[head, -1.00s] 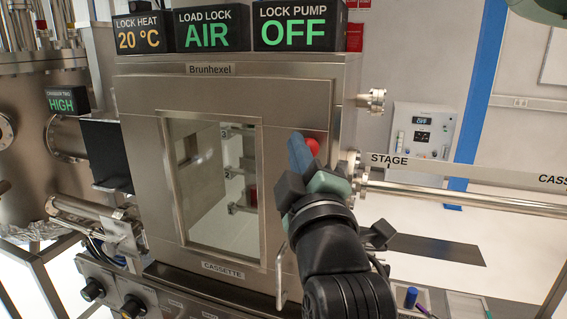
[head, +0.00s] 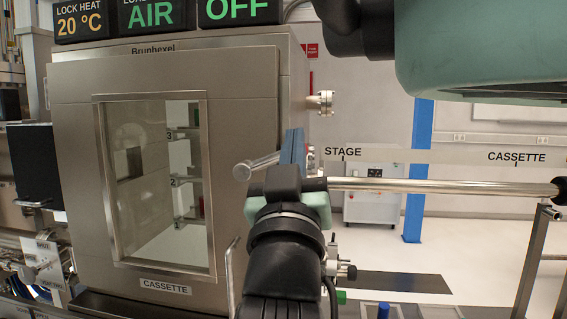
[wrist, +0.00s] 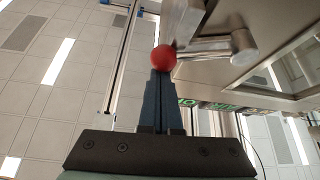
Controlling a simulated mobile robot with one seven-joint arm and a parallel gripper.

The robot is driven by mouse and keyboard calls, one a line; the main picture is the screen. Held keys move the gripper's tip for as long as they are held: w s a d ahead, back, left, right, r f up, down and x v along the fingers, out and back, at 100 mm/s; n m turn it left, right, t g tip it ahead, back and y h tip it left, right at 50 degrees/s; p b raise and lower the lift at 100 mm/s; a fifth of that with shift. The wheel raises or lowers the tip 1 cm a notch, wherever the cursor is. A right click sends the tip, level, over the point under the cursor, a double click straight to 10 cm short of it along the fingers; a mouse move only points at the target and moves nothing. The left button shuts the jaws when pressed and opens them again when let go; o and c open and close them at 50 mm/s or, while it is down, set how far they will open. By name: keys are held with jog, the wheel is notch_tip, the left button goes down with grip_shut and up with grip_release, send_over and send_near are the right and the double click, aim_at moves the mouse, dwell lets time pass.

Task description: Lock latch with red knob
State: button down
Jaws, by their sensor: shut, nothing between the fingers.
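The red knob (wrist: 164,57) shows in the wrist view right at the tips of my gripper (wrist: 162,74). It looks touching or very close, and is not between the fingers. The knob sits on the end of a metal latch lever (wrist: 205,46) that runs right to a round pivot beside the door. In the head view my gripper (head: 293,140) has its blue fingers pointing up, shut together, at the right edge of the chamber door (head: 240,120). The metal latch part (head: 258,166) shows left of the fingers. The knob is hidden there.
The door window (head: 155,185) shows shelves inside, and the door looks closed. Open floor lies beyond the rod.

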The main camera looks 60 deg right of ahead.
jog(key=shift+s+d+f+m+g+h+b, duration=0.15)
jog(key=shift+f+m+g+b, duration=0.1)
jog(key=shift+f+m+b, duration=0.2)
jog(key=shift+s+f+m+g+h+b, duration=0.15)
jog(key=shift+f+m+g+b, duration=0.1)
jog(key=shift+f+m+b, duration=0.15)
jog(key=shift+r, duration=0.1)
notch_tip(320, 180, up, 4)
jog(key=p, duration=0.4)
jog(key=b+v, duration=0.4)
jog(key=v, duration=0.7)
jog(key=shift+b, duration=0.35)
jog(key=shift+w+r, duration=0.1)
jog(key=shift+r, duration=0.05)
